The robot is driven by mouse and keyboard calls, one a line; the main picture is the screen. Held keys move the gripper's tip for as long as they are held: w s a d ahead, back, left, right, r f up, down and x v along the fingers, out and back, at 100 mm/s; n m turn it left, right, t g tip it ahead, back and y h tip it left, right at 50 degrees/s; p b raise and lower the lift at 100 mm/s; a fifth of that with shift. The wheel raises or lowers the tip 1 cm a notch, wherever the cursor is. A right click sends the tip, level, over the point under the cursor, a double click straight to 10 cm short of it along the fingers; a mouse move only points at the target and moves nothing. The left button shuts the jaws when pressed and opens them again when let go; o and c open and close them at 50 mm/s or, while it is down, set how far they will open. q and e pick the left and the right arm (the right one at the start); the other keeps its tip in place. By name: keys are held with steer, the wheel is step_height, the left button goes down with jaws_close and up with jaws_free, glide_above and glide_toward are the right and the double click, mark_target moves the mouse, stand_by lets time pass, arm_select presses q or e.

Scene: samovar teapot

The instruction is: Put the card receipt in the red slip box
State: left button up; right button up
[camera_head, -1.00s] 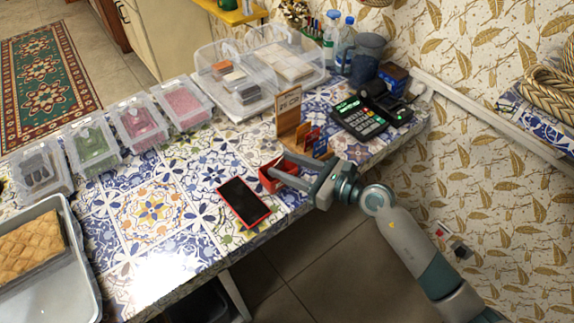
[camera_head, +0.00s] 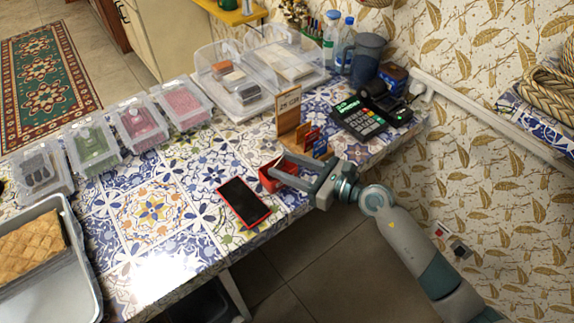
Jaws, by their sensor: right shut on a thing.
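The red slip box (camera_head: 268,183) stands on the tiled counter behind the red-edged phone, partly covered by my gripper. My right gripper (camera_head: 281,170) reaches in from the right, with its fingers over the box. It is shut on a thin thing that I take to be the card receipt, though the fingers hide most of it. I cannot tell how far the receipt is inside the box. The card terminal (camera_head: 359,119) stands farther back on the right. My left gripper is not in view.
The phone (camera_head: 243,202) lies just in front of the red box. A wooden sign stand (camera_head: 288,112) and several cards are close behind my gripper. Lidded boxes (camera_head: 139,122) line the far edge; a pastry tray (camera_head: 82,262) is at left. The middle counter is clear.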

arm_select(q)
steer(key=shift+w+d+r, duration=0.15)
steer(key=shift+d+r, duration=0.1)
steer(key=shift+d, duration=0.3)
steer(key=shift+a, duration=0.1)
arm_select(e)
steer(key=o, duration=0.9)
steer(key=shift+o, duration=1.2)
steer(key=o, duration=0.3)
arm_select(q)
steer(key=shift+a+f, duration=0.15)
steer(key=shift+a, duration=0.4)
arm_select(e)
steer(key=shift+o, duration=0.2)
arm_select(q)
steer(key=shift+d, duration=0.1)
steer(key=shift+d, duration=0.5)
